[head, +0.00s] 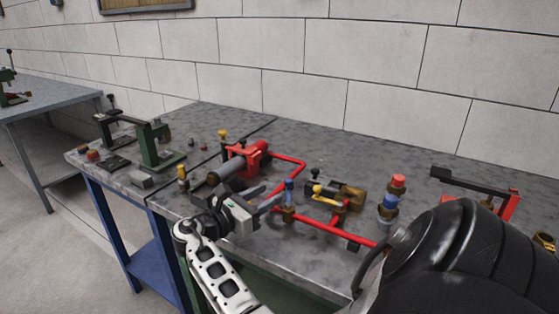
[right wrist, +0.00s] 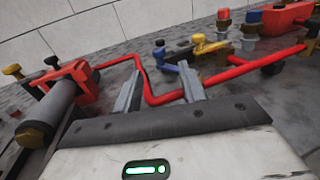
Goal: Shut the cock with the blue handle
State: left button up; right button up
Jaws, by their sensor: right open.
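The cock with the blue handle (head: 289,186) sits on the red pipe near the front of the grey table. That finger hides part of the cock. The right gripper (right wrist: 158,76) straddles a bend of the red pipe in that picture. My left gripper is not in view.
A yellow-handled cock (head: 326,197) stands just right of the blue one. A red vise (head: 250,157) lies behind my gripper. A green press (head: 157,147) is at the left. Bare tabletop lies along the back.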

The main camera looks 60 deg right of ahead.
jog(key=a, duration=0.3)
jog(key=w+a, duration=0.1)
jog(key=a, duration=0.2)
jog(key=a+b, duration=0.1)
jog(key=a, duration=0.2)
jog(key=shift+w, duration=0.4)
jog(key=shift+d, duration=0.1)
